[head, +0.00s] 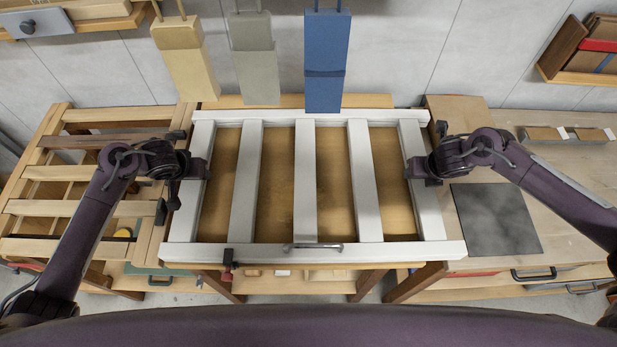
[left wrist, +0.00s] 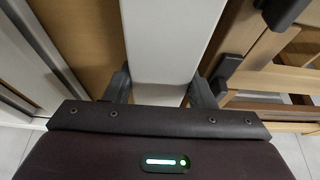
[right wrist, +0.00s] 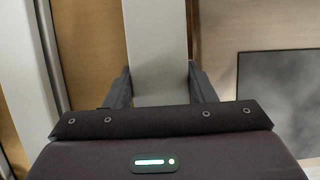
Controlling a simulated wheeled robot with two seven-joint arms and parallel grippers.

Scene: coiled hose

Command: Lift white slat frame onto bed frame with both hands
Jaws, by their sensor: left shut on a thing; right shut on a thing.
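The white slat frame (head: 305,180) spans the middle of the head view, level, over a brown wooden surface (head: 275,190) that shows between its slats. My left gripper (head: 203,169) is shut on its left side rail, which runs between the fingers in the left wrist view (left wrist: 170,45). My right gripper (head: 416,170) is shut on its right side rail, also between the fingers in the right wrist view (right wrist: 156,45). I cannot tell whether the frame rests or is raised. A light wooden slatted frame (head: 85,209) stands at the left; I cannot tell whether it is the bed frame.
A grey metal handle (head: 313,247) and a dark red clamp (head: 228,262) are at the front rail. A wooden bench with a dark square plate (head: 496,219) lies right.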

